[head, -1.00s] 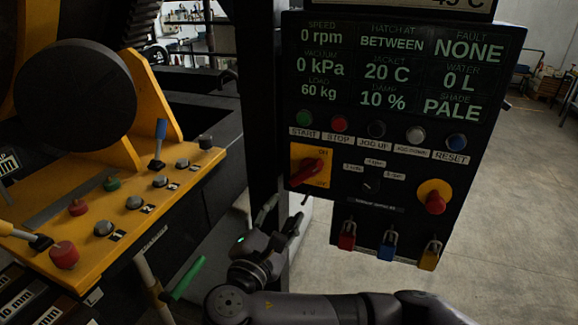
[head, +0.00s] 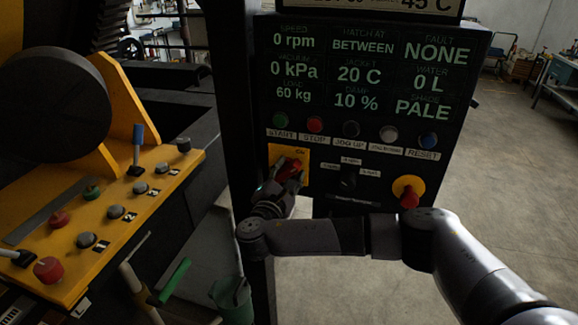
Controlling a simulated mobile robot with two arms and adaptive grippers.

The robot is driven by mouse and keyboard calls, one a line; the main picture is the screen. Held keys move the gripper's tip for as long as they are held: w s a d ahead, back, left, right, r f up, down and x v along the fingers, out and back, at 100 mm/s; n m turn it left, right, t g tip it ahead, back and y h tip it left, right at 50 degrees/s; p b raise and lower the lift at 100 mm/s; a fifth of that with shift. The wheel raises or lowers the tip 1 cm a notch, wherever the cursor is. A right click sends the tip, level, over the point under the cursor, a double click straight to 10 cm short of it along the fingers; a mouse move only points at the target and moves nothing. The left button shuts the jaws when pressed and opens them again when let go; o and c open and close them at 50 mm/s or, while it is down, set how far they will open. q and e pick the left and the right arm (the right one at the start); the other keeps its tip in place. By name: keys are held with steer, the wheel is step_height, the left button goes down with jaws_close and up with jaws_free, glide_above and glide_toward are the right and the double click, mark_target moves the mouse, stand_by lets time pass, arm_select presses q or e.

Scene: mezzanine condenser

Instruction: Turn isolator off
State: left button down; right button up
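The isolator is a red rotary handle (head: 290,167) on a yellow plate (head: 276,153) at the lower left of the black control panel. The handle sits diagonally, its upper end to the right, and an "ON" mark shows at the plate's upper right. My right gripper (head: 285,183) is at the handle's lower part, its fingers overlapping it in the picture. The fingers are dark and small here, so I cannot tell whether they grip the handle. The plate's lower edge is hidden behind the gripper. My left gripper is out of view.
A selector knob (head: 348,180) and a red stop button on yellow (head: 409,191) are right of the isolator. A button row (head: 351,129) runs above. My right arm crosses below the panel. A yellow console (head: 110,220) stands left; open floor lies right.

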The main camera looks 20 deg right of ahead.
steer(key=shift+w+d, duration=0.2)
steer(key=shift+w, duration=0.1)
steer(key=shift+c, duration=0.2)
jaws_close()
steer(key=shift+s, duration=0.1)
